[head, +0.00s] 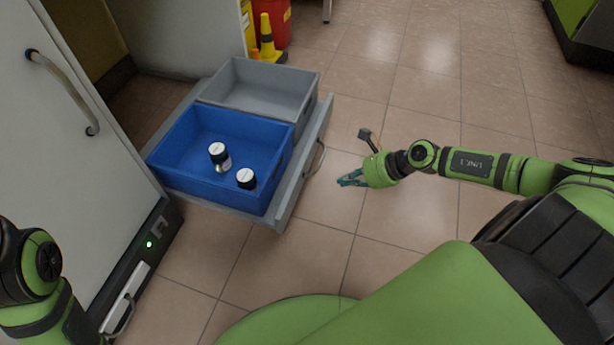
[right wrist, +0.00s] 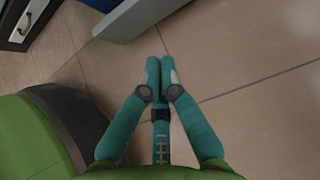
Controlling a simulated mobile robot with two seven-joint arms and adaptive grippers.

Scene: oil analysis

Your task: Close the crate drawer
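The crate drawer (head: 287,200) is pulled out from the cabinet at the left, with a curved handle (head: 315,158) on its front. It holds a blue crate (head: 180,145) and a grey crate (head: 255,85). My right gripper (head: 342,181) is to the right of the drawer front, apart from the handle. In the right wrist view its fingers (right wrist: 160,68) are close together with nothing between them. My left gripper is out of view; only part of the left arm shows.
A tall white cabinet door (head: 70,130) with a handle stands at the left. A yellow cone (head: 267,40) and a red bin (head: 275,18) are behind the drawer. The tiled floor (head: 420,95) right of the drawer is clear.

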